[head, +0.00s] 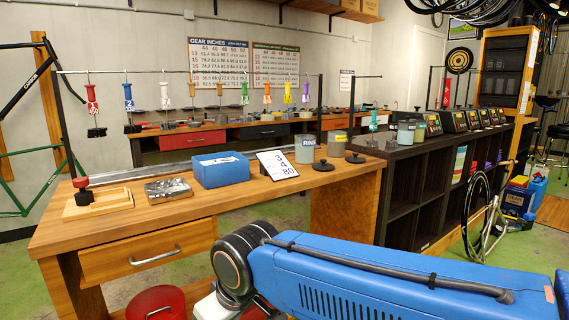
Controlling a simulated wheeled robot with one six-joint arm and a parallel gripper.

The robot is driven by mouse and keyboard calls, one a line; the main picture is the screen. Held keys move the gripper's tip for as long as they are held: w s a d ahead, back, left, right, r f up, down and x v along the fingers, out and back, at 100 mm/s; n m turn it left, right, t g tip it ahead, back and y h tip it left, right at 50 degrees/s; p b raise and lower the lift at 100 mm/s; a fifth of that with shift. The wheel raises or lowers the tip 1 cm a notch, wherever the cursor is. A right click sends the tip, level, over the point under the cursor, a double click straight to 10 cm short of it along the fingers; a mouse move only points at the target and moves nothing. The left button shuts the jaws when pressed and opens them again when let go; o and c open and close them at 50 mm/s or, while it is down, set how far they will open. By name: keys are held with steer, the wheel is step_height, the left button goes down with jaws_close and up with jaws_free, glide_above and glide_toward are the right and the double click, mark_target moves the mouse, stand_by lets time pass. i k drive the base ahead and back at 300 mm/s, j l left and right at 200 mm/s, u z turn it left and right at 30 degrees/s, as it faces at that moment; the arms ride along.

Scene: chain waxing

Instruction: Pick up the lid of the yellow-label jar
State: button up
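The yellow-label jar (337,147) is a grey-green jar at the right end of the wooden workbench, and its top looks uncovered. One dark lid with a knob (355,158) lies flat on the bench just right of it. A second dark knobbed lid (323,165) lies in front, between this jar and a similar jar with a white-blue label (305,149). No marking shows which lid belongs to which jar. My blue arm crosses the lower right foreground; my gripper is not in view.
The workbench (240,207) also holds a blue box (221,170), a number card (277,165), a foil-like tray (168,189) and a wooden block with a red-topped item (82,190). A dark shelf unit (405,182) adjoins at right.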

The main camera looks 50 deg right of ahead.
mark_target(352, 159)
steer(key=z, duration=1.9)
